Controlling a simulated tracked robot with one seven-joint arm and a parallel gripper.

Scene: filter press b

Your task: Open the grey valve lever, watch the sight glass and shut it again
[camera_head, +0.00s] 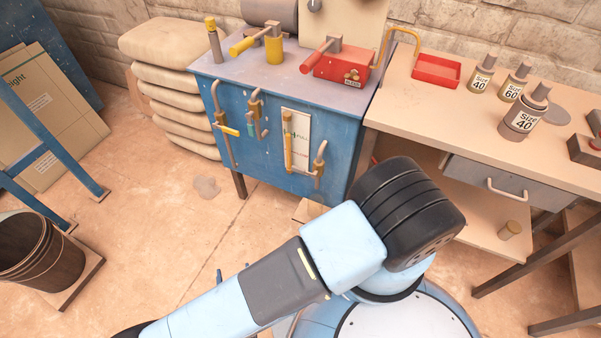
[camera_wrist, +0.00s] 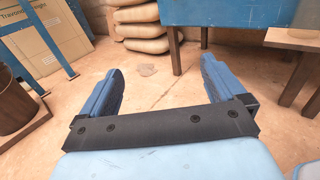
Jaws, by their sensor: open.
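The blue press cabinet (camera_head: 268,150) stands ahead of me in the head view. On its front, a small lever with a grey-green handle (camera_head: 250,127) hangs on a brass pipe, right of a yellow-handled lever (camera_head: 229,130). An upright amber tube, seemingly the sight glass (camera_head: 288,142), stands before a white scale plate (camera_head: 301,125). Its fluid level is too small to read. My gripper (camera_wrist: 157,72) is open and empty in the wrist view, over bare floor and apart from the cabinet. The head view does not show its fingers clearly.
A yellow lever (camera_head: 243,46) and a red lever (camera_head: 318,56) sit on the cabinet top. Right is a workbench (camera_head: 430,112) with bottles and a red tray (camera_head: 437,71). Sacks (camera_head: 160,45) are stacked left, a bucket (camera_head: 38,250) nearer. Floor before the cabinet is mostly clear.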

